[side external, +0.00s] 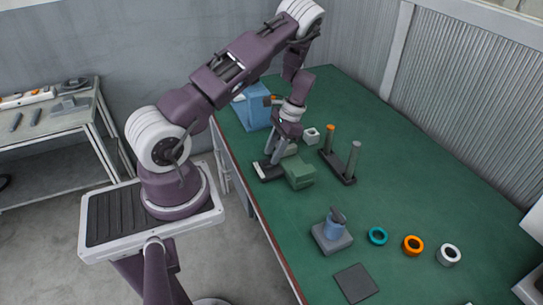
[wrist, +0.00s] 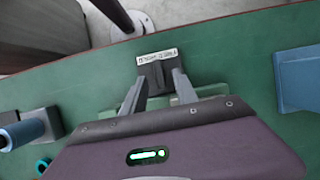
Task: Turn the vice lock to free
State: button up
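The green vice (side external: 299,173) stands near the table's left edge in the side view, with a dark plate (side external: 268,171) at its front. In the wrist view the dark plate (wrist: 156,72) carries a white lettered strip (wrist: 157,56), too small to read surely. Part of the pale green body (wrist: 211,90) shows behind my fingers. My gripper (wrist: 160,76) points down at the vice, its two grey fingers apart with the dark plate between or just beyond them. Contact cannot be told. The side view also shows my gripper (side external: 277,152) close to the vice. The lock's setting is unclear.
A blue box (side external: 254,110) stands behind the vice, a two-post stand (side external: 343,170) to its right. A blue-grey device (side external: 332,234), a dark mat (side external: 356,282), and teal (side external: 377,236), orange (side external: 412,245) and white (side external: 449,255) rings lie nearer the camera.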

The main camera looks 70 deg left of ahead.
jog(key=shift+x, duration=1)
jog(key=shift+c, duration=0.3)
grip_shut()
